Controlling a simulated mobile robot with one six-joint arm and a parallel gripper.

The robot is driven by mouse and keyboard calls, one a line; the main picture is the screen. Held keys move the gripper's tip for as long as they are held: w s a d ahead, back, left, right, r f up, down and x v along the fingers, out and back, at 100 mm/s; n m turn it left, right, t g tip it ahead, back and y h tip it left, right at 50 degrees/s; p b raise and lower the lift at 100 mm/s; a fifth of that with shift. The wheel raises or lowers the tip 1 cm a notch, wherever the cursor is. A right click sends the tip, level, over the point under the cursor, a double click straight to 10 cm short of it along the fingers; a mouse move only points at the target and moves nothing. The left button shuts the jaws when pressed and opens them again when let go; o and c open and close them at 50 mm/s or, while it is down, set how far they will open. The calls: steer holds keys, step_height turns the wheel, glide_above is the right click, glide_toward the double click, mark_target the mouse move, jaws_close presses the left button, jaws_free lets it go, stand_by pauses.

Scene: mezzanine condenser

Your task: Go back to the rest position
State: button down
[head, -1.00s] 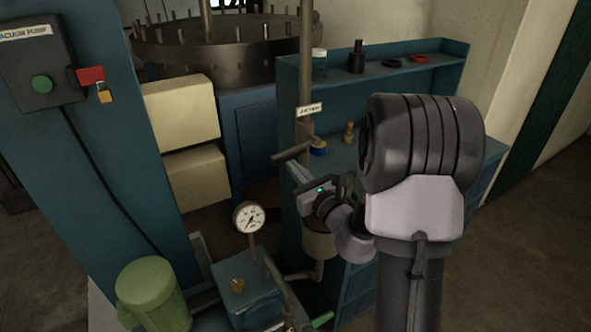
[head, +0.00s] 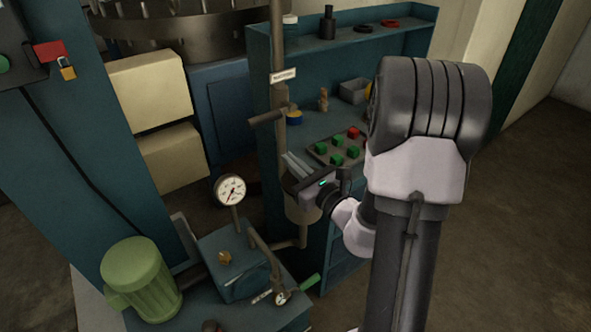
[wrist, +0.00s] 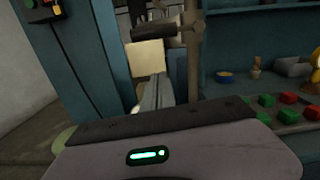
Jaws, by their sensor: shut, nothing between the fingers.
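My gripper (head: 291,163) is in the middle of the head view, in front of the vertical pipe (head: 277,50) and just below its side handle (head: 267,117). Its two fingers are together with nothing between them. In the wrist view my gripper (wrist: 156,84) points away toward a cream box (wrist: 146,57), with the dark handle (wrist: 154,31) above the fingertips. The fingers look apart from the handle, though the exact gap is hard to judge.
A bench with a tray (head: 318,150) of green and red blocks stands right of the gripper. A round gauge (head: 230,190) and green motor (head: 142,278) are lower left. A blue cabinet with a red tag and padlock (head: 67,68) is at left. Open floor (head: 530,200) lies right.

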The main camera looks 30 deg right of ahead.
steer(key=s+a+r+n+g+y, duration=0.25)
steer(key=a+n+y, duration=0.2)
steer(key=a, duration=0.45)
steer(key=s+a+r+n+g+y, duration=0.1)
steer(key=s+a+n+g+y, duration=0.25)
steer(key=a+n, duration=0.35)
steer(key=s+a+r+n+g+y, duration=0.2)
steer(key=s+a+n+g+y, duration=0.15)
steer(key=a, duration=0.65)
steer(key=s+a+f+n+g+h, duration=0.1)
steer(key=s+f+n+g+h, duration=0.15)
steer(key=s+n, duration=0.3)
steer(key=s+a+f+n+g+h, duration=0.1)
steer(key=s+a+n+g+h, duration=0.15)
steer(key=s+n, duration=0.35)
steer(key=s+d+r+n+t+h, duration=0.1)
steer(key=d+r+n+t+h, duration=0.1)
steer(key=d+h, duration=0.3)
steer(key=shift+s+d+r+n, duration=0.35)
steer(key=shift+d+r+n, duration=0.15)
steer(key=shift+d+n, duration=0.4)
